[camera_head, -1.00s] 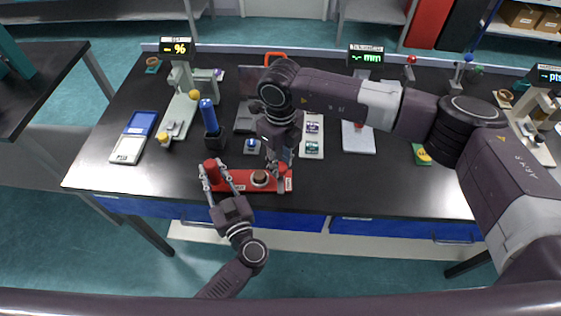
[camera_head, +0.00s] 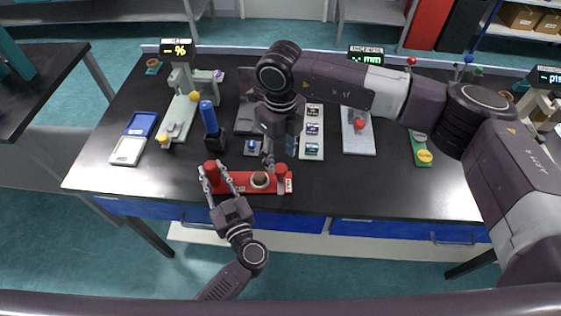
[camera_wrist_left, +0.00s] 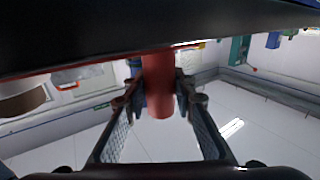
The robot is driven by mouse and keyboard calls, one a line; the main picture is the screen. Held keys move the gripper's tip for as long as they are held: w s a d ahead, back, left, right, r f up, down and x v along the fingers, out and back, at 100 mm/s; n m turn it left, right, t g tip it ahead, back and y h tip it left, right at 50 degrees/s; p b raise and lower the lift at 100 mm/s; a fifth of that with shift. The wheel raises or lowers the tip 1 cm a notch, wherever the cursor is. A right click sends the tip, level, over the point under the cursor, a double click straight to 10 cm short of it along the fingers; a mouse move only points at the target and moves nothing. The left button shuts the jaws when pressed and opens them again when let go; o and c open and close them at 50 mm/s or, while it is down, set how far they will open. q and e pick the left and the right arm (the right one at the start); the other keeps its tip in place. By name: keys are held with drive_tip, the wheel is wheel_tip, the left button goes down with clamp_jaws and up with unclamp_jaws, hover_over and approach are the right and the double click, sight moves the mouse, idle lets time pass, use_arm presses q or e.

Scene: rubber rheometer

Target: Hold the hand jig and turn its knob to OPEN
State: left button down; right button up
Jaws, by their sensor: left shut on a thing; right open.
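The hand jig is a red bar (camera_head: 232,182) lying along the front of the black table. An upright red handle (camera_head: 211,171) stands at its left end, a dark brown disc (camera_head: 260,178) on a pale ring sits near its middle, and a red knob (camera_head: 281,170) stands at its right end. My left gripper (camera_head: 211,176) is shut around the red handle; the left wrist view shows the handle (camera_wrist_left: 158,85) between both fingers. My right gripper (camera_head: 268,158) is open and empty, pointing down just behind the disc and left of the knob. The knob's marking is too small to read.
A blue-handled tool in a black holder (camera_head: 214,138) stands behind the jig's left part. A white strip with several small pads (camera_head: 312,148) lies behind its right end. A grey plate (camera_head: 358,141) and a green pad with a yellow button (camera_head: 420,150) stand farther right. Table right of the jig is clear.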

sight(280, 167)
wheel_tip(280, 167, up, 8)
idle(0.5)
use_arm(q)
drive_tip(key=c, duration=1.5)
unclamp_jaws()
use_arm(e)
drive_tip(key=shift+f, duration=0.1)
